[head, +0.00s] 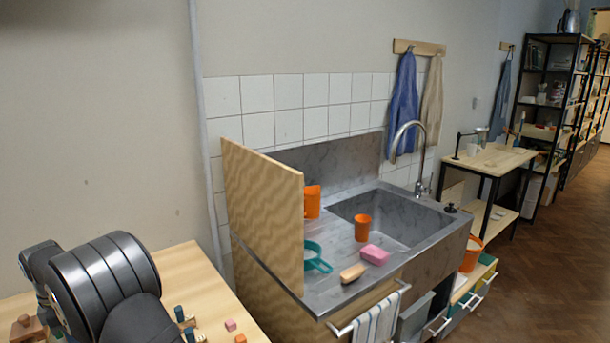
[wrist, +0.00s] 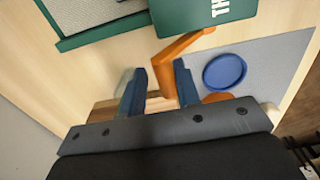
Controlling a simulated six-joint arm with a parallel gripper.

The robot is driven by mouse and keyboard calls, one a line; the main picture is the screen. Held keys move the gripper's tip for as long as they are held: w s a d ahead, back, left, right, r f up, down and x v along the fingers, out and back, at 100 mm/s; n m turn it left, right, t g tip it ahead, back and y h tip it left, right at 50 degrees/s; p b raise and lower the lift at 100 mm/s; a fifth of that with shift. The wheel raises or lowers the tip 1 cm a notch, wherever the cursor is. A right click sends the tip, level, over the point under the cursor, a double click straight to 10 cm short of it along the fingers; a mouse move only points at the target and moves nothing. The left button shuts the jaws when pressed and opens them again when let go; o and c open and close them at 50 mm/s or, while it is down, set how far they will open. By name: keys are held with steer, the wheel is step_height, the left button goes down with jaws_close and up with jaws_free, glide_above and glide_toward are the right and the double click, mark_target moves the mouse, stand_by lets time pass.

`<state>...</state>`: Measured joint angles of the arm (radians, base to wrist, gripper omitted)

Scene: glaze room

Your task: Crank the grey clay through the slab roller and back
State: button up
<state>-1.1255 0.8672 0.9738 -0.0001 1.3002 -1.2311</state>
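In the wrist view my gripper (wrist: 160,72) has two blue fingers standing apart. A bent orange bar, which looks like a crank (wrist: 185,46), has one end in the gap between them. I cannot tell whether the fingers press on it or only stand around it. A grey textured sheet (wrist: 85,14) in a green frame (wrist: 103,33) lies at the upper left. I cannot tell whether it is the clay or part of the slab roller. In the head view my dark arm hides much of the wooden bench; the roller is not recognisable there.
A green lettered panel (wrist: 200,14) is at the top of the wrist view. A blue disc (wrist: 225,71) lies on a grey mat (wrist: 268,70). In the head view small blocks (head: 231,325) lie on the bench (head: 190,270); an upright wooden board (head: 262,210) stands beside the sink (head: 395,220).

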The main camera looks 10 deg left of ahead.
steer(key=shift+w+a+f, duration=0.3)
steer(key=shift+a+f, duration=0.05)
steer(key=shift+f, duration=0.1)
steer(key=shift+s+d+r, duration=0.5)
steer(key=shift+s+d, duration=0.2)
steer(key=shift+s+d+r, duration=0.45)
steer(key=shift+s+d, duration=0.2)
steer(key=shift+s+d+r, duration=0.5)
steer(key=shift+s+d, duration=0.3)
steer(key=shift+d, duration=0.1)
steer(key=shift+s+d, duration=1)
steer(key=shift+s, duration=0.05)
steer(key=shift+s+d+f, duration=0.1)
